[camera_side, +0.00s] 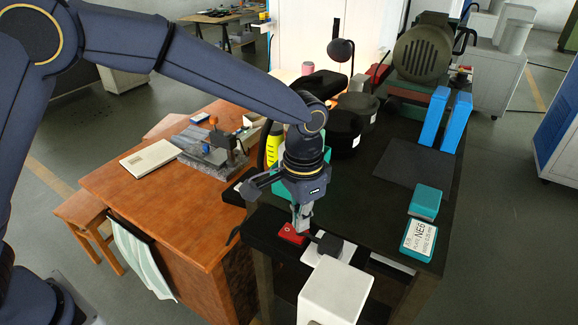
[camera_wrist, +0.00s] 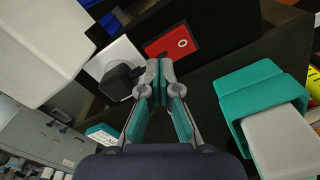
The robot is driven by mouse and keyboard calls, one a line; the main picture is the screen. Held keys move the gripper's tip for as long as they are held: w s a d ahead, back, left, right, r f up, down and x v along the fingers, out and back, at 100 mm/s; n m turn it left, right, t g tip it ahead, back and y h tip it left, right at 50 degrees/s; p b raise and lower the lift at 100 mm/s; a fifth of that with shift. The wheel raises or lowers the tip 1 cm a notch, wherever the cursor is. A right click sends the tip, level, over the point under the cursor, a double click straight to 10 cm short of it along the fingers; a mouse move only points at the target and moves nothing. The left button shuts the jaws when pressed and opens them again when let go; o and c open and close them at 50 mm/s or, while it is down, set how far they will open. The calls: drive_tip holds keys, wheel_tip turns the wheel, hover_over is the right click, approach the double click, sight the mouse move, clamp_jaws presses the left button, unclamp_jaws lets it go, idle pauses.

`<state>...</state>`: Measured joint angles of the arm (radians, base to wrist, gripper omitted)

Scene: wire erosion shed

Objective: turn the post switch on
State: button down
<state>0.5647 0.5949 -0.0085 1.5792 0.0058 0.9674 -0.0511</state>
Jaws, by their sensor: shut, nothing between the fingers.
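My gripper (camera_side: 301,226) points down at the near edge of the black table, its fingers shut and empty. In the wrist view the closed fingertips (camera_wrist: 159,68) lie between two fittings. One is a white plate (camera_wrist: 108,55) with a black knob (camera_wrist: 119,79), just left of the fingertips; the knob also shows in the side view (camera_side: 330,244). The other is a red block (camera_wrist: 172,40) with a small white ring, just beyond the fingertips; it also shows in the side view (camera_side: 291,234). I cannot tell which is the post switch, whether it is on, or whether the fingertips touch either.
A large white box (camera_side: 337,291) stands close in front of the knob. Teal boxes (camera_side: 420,238) and upright blue boxes (camera_side: 446,118) are at the right. Black round containers (camera_side: 343,133) stand behind my gripper. A wooden desk (camera_side: 150,203) is at the left.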

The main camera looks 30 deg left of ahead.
sight(300, 234)
drive_tip(key=shift+f, duration=1.2)
idle(0.6)
drive_tip(key=shift+r, duration=3.55)
